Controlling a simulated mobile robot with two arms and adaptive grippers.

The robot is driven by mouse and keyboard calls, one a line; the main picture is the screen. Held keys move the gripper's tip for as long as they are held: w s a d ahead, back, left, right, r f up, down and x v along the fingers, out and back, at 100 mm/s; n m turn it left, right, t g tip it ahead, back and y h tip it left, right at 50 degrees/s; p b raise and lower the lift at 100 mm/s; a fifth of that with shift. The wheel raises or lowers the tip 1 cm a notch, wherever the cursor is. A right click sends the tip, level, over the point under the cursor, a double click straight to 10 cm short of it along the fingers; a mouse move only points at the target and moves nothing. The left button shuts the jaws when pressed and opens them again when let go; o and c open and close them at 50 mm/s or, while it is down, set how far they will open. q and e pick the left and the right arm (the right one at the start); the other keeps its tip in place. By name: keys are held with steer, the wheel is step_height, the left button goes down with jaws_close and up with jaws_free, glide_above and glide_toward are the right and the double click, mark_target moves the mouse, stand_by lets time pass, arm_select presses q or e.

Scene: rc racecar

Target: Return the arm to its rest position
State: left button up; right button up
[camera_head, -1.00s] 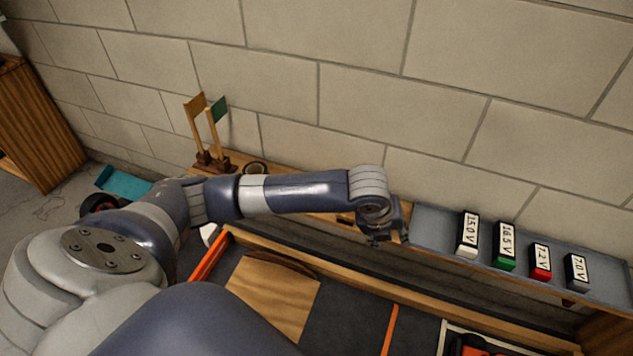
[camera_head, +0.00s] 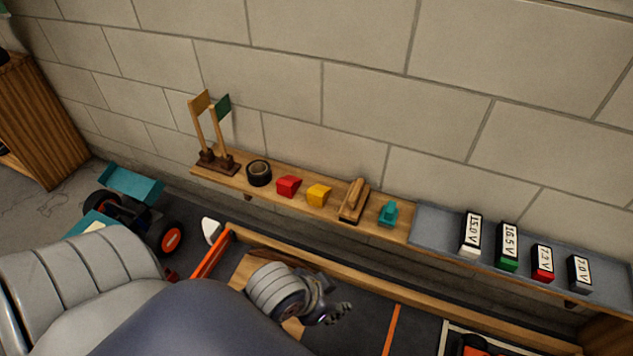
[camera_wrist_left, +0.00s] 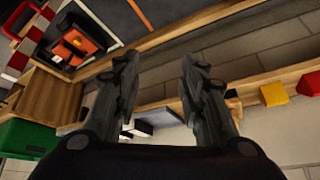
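My left arm comes in from the left in the head view, low in the picture. Its gripper (camera_head: 336,313) hangs over the dark, orange-lined surface below the wall shelf (camera_head: 330,208), apart from the shelf. In the left wrist view the two dark fingers of the gripper (camera_wrist_left: 158,62) stand wide apart with nothing between them. My right gripper is not in view.
The shelf holds flags (camera_head: 211,130), a tape roll (camera_head: 258,172), red (camera_head: 288,186) and yellow (camera_head: 318,195) blocks, a wooden tool (camera_head: 354,201) and a teal piece (camera_head: 388,213). A grey tray (camera_head: 438,232) holds several battery packs. A teal car (camera_head: 130,187) stands at left.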

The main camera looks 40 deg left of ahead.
arm_select(q)
steer(key=shift+s+a+f+n+y, duration=0.15)
steer(key=shift+s+a+n+y, duration=0.15)
steer(key=shift+s+a+n, duration=0.65)
